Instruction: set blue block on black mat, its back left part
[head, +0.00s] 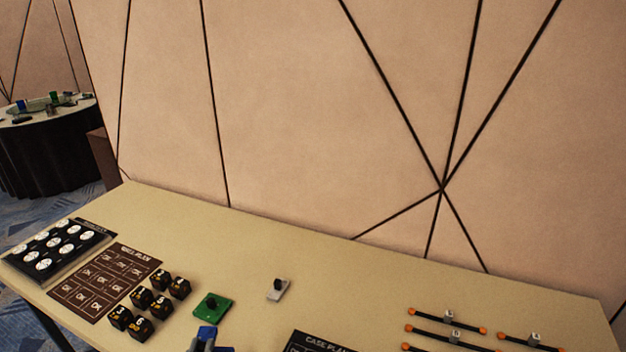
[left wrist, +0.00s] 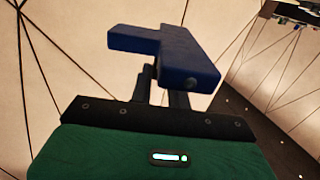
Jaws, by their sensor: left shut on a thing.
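The blue block (left wrist: 165,48) is L-shaped in the left wrist view, held up clear of any surface. My left gripper (left wrist: 163,82) is shut on it, with its dark fingers under the block. In the head view the blue block (head: 207,332) shows at the bottom edge, above my left gripper (head: 204,344), which is mostly cut off. A black sheet (head: 318,344) lettered "CASE PLAN" lies on the table at the bottom, partly cut off. I cannot tell whether it is the black mat. My right gripper is not in view.
The beige table (head: 370,285) holds a green block with a black knob (head: 212,305), a grey piece (head: 279,289), several black numbered cubes (head: 142,298), a brown plan sheet (head: 105,282), a black tray of white discs (head: 62,245) and orange-ended rods (head: 447,317). A panelled wall stands behind.

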